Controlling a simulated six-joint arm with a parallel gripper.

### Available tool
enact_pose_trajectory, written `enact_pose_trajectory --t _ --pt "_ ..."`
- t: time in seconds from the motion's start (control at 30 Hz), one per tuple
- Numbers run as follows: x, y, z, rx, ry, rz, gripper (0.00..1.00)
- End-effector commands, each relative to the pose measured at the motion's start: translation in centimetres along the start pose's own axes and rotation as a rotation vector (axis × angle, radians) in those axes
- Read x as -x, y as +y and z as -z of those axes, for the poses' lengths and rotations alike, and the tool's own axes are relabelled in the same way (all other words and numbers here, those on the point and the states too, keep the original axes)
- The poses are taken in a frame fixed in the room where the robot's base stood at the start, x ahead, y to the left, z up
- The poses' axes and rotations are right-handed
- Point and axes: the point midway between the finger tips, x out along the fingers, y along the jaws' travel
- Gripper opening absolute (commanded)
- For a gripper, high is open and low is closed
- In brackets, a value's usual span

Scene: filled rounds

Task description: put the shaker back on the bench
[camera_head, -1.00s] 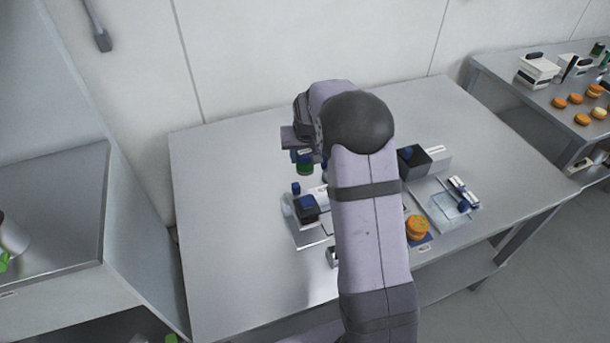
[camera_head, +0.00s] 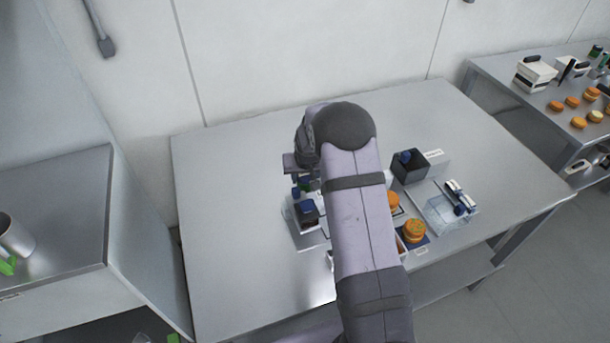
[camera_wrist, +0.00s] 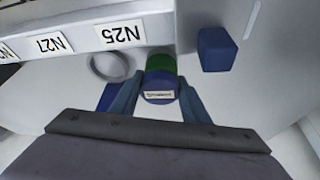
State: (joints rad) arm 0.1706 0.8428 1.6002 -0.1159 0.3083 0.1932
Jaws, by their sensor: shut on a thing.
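The shaker, with a blue labelled cap (camera_wrist: 158,92) and a green body (camera_wrist: 160,63), is between my fingers in the wrist view. My gripper (camera_wrist: 158,98) is shut on it, with one blue finger on each side. In the head view my gripper (camera_head: 303,180) is over the left part of the metal bench (camera_head: 235,220), at the back of a group of small items. There my arm and hand hide most of the shaker. I cannot tell whether its base touches anything.
A white strip with labels N25 and N27 (camera_wrist: 121,33), a grey ring (camera_wrist: 110,67) and a blue block (camera_wrist: 216,49) are close to the shaker. A dark blue-topped box (camera_head: 307,212) and an orange round (camera_head: 414,231) stand on the bench. The bench's left side is clear.

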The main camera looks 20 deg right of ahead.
Motion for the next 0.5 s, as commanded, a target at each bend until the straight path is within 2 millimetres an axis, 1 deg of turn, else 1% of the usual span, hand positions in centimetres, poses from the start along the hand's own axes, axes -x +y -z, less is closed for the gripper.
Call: enact_pose_trajectory --t 0.27,0.3,0.37,0.5 --pt "-0.36 0.00 -0.11 0.000 0.001 0.000 0.17" --pt "-0.31 0.00 -0.11 0.000 0.000 0.000 0.47" --pt "-0.26 0.00 -0.10 0.000 0.000 0.000 0.61" --pt "-0.25 0.00 -0.10 0.000 0.000 0.000 0.61"
